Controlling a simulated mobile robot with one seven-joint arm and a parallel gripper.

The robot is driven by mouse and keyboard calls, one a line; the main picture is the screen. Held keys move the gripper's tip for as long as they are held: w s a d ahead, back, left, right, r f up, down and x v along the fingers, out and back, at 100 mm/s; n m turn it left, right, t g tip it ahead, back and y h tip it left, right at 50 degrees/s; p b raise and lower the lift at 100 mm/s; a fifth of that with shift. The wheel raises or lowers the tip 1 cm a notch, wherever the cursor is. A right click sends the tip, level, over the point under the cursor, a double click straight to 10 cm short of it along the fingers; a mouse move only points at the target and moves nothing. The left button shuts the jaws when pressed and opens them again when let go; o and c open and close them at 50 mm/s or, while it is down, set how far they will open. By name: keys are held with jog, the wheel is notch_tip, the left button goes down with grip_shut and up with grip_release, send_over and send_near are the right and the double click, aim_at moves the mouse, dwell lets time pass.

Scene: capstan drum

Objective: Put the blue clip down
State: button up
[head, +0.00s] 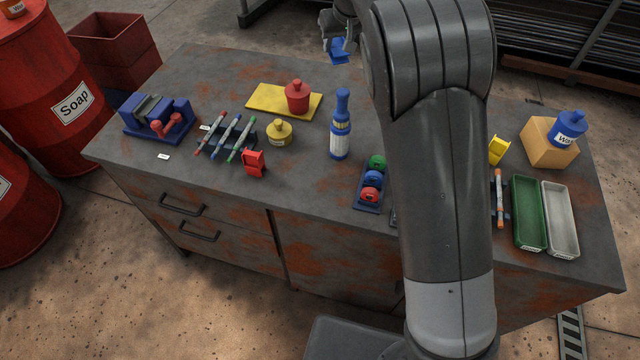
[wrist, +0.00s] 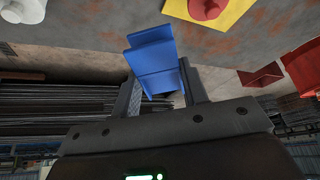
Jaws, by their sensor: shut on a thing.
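The blue clip (wrist: 155,62) is held between the two fingers of my gripper (wrist: 163,88) in the wrist view. In the head view the clip (head: 339,51) shows below my gripper (head: 338,36), at the far edge of the workbench. The gripper is shut on it. The clip appears to be up in the air, apart from the bench top (head: 225,72). A red clip (head: 253,162) stands near the bench's front edge, and a yellow clip (head: 497,150) stands at the right, partly hidden behind my arm.
A yellow mat (head: 264,96) with a red pot (head: 297,96) lies left of the gripper. A blue bottle (head: 340,125) stands mid-bench. Pens on a rack (head: 246,137), a ball rack (head: 366,191) and trays (head: 528,212) stand nearer the front. The far left bench top is clear.

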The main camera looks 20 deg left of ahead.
jog(key=a+r+t, duration=0.1)
jog(key=a+r, duration=0.3)
jog(key=a, duration=0.1)
jog(key=s+a+f+m+t, duration=0.1)
jog(key=s+f+m+t, duration=0.1)
jog(key=s+f+t, duration=0.4)
jog(key=s+a+f+m+t, duration=0.15)
jog(key=s+f, duration=0.25)
jog(key=f, duration=0.4)
jog(key=s+d+f+m+t+h, duration=0.1)
jog(key=s+d+t, duration=0.25)
jog(key=s, duration=0.55)
jog(key=s+d+f+m+t, duration=0.1)
jog(key=s+d+t, duration=0.3)
jog(key=s, duration=0.5)
jog(key=shift+s+d+f+m+h, duration=0.15)
jog(key=shift+d+f+h, duration=0.3)
jog(key=shift+f, duration=1)
jog(key=shift+d+f+m+h, duration=0.25)
jog(key=shift+d+f, duration=0.25)
jog(key=shift+f, duration=1)
jog(key=shift+s+d+f+m+h, duration=0.1)
jog(key=shift+d+f+m+h, duration=0.3)
jog(key=shift+f, duration=1.05)
jog(key=shift+d+f, duration=0.1)
